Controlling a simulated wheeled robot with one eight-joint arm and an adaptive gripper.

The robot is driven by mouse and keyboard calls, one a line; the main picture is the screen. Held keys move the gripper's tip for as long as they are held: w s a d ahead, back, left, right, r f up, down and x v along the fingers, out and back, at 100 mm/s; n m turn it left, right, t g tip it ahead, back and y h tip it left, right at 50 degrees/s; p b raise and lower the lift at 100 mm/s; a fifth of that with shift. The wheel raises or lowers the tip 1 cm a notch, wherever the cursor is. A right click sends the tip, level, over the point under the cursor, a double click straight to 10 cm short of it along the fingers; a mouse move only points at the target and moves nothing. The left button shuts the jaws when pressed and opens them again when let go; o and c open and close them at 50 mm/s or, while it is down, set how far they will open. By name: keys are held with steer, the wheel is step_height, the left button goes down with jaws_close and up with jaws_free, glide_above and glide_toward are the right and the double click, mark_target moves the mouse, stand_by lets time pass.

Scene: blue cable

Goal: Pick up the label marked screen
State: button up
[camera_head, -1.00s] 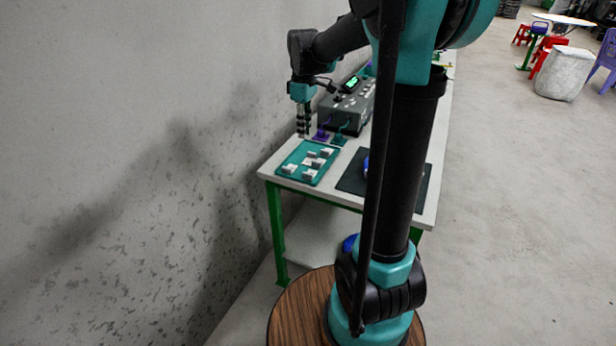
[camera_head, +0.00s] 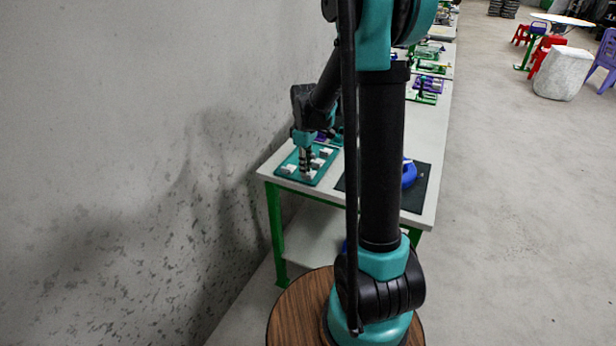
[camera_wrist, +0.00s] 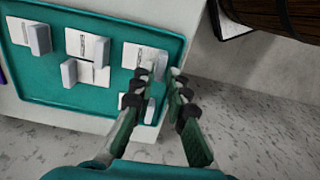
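A teal tray (camera_wrist: 45,92) holds several white labels, each with printing and a raised white tab. I cannot read the print, so I cannot tell which one is marked screen. In the wrist view, a label (camera_wrist: 131,53) lies at the tray's corner by my fingertips. My gripper (camera_wrist: 162,76) is open, with its fingers on either side of that label's tab (camera_wrist: 161,66). Whether they touch it is unclear. Another label (camera_wrist: 150,110) is partly hidden by the left finger. In the head view, my gripper (camera_head: 306,172) is low over the tray (camera_head: 323,171).
The tray lies on a white table (camera_head: 425,135) close to the wall. A dark mat (camera_head: 414,198) with a blue object (camera_head: 409,174) lies to the right, partly hidden by my arm. Other gear stands farther back on the table.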

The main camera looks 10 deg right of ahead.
steer(key=shift+f, duration=0.95)
jaws_close()
